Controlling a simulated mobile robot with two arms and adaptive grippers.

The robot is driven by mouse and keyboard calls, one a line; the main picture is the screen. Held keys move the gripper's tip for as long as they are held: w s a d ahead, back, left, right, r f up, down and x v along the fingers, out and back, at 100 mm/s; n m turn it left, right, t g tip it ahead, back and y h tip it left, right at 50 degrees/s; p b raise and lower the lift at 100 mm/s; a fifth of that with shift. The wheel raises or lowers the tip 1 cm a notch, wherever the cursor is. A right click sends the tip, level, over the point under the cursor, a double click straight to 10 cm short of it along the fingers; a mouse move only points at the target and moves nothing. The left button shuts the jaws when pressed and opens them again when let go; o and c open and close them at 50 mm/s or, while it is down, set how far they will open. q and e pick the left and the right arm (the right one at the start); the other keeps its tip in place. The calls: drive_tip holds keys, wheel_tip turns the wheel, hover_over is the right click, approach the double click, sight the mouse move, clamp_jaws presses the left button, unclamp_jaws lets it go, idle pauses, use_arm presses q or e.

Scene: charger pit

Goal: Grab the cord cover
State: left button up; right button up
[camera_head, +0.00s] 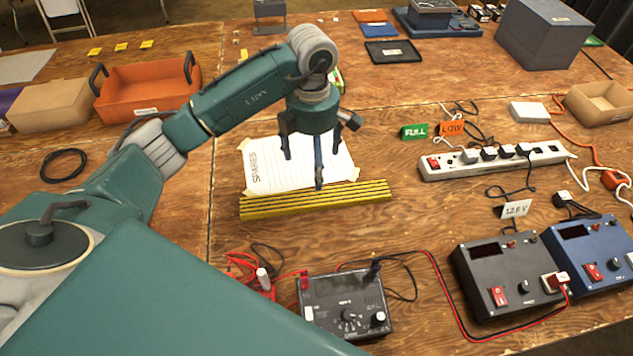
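The cord cover (315,200), a flat yellow strip with dark lengthwise lines, lies on the wooden table in front of the white "SPARES" sheet (275,172). My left gripper (304,168) points down above the sheet and the back edge of the cord cover. Its fingers are spread and nothing shows between them. One fingertip overlaps the cover's back edge in the picture; I cannot tell whether it touches. My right gripper is not in view.
A black meter box (345,306) with red and black leads sits in front of the cord cover. A white power strip (490,160) and dark charger units (505,275) stand to the right. An orange tray (148,88) is at left. Bare table lies just right of the cover.

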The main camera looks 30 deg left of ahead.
use_arm(q)
hover_over(315, 192)
drive_tip(key=f, duration=0.4)
drive_tip(key=shift+s+a+p, duration=0.15)
drive_tip(key=shift+s+p, duration=0.1)
drive_tip(key=shift+p, duration=0.1)
drive_tip(key=shift+f, duration=0.35)
drive_tip(key=f, duration=0.2)
drive_tip(key=f+p, duration=0.1)
drive_tip(key=f, duration=0.1)
drive_tip(key=shift+w+d+f, duration=0.1)
drive_tip(key=shift+d+f, duration=0.1)
drive_tip(key=shift+f+p, duration=0.3)
drive_tip(key=shift+f, duration=0.25)
drive_tip(key=c, duration=1.5)
drive_tip(key=shift+w, duration=0.1)
drive_tip(key=c, duration=0.3)
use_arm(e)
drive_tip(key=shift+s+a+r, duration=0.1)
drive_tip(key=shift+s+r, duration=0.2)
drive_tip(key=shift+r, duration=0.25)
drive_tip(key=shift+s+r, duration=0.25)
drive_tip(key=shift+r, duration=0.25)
use_arm(q)
drive_tip(key=shift+r, duration=0.15)
drive_tip(key=shift+c, duration=0.2)
